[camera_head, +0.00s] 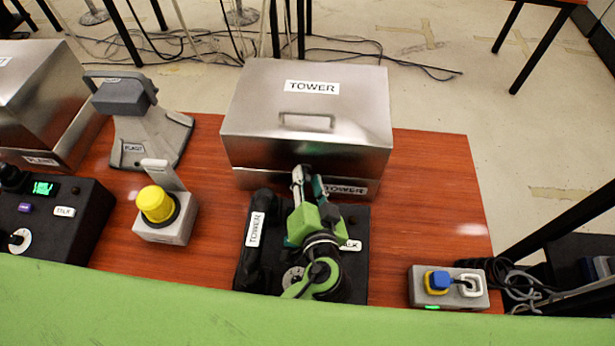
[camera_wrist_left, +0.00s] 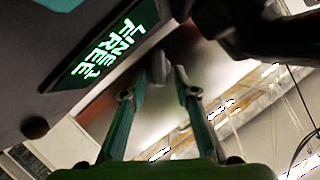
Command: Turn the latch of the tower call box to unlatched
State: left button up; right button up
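The tower call box is a metal box with a "TOWER" label (camera_head: 312,87). Its lid (camera_head: 260,105) is down, with a handle (camera_head: 307,122) on it. My left gripper (camera_head: 309,178), green with slim fingers, reaches to the front face of the box from above the phone base. In the left wrist view its fingertips (camera_wrist_left: 170,72) are close together with a narrow gap, in front of brownish metal. The latch is not clearly seen; the fingers cover that part of the front. I cannot tell whether they touch it. My right gripper is out of view.
The black tower phone base (camera_head: 356,275) with its handset (camera_head: 258,240) lies under my left gripper. A yellow button box (camera_head: 157,204) stands left, a blue button box (camera_head: 449,287) right. A second metal box (camera_head: 45,90) is far left. Table is free right of the tower box.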

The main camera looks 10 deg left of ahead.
pick_arm(q)
jog(key=v, duration=1.1)
jog(key=shift+s+r, duration=0.1)
